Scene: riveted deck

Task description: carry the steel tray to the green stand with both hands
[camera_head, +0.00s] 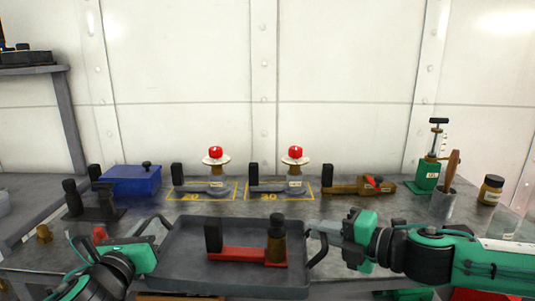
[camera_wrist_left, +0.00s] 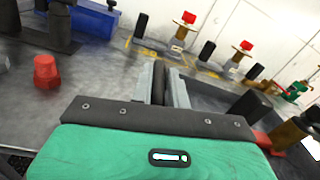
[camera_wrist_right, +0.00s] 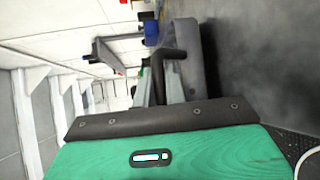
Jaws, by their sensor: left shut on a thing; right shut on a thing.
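The steel tray (camera_head: 190,254) is a shallow dark grey tray with a black loop handle at each end, near the bench's front edge. It looks roughly level; I cannot tell whether it touches the bench. On it lies a red tool (camera_head: 235,254) with an upright black grip and a brown, black-topped cylinder. My left gripper (camera_head: 157,228) is shut on the left handle, also seen in the left wrist view (camera_wrist_left: 165,84). My right gripper (camera_head: 316,232) is shut on the right handle, also seen in the right wrist view (camera_wrist_right: 163,80).
Along the back of the bench stand a blue box (camera_head: 132,180), two red-topped reels (camera_head: 215,165) (camera_head: 295,165) on yellow-marked squares, a brass tool (camera_head: 358,186), a green jack (camera_head: 427,175) and a jar (camera_head: 490,190). A red piece (camera_wrist_left: 46,72) is left of my left gripper.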

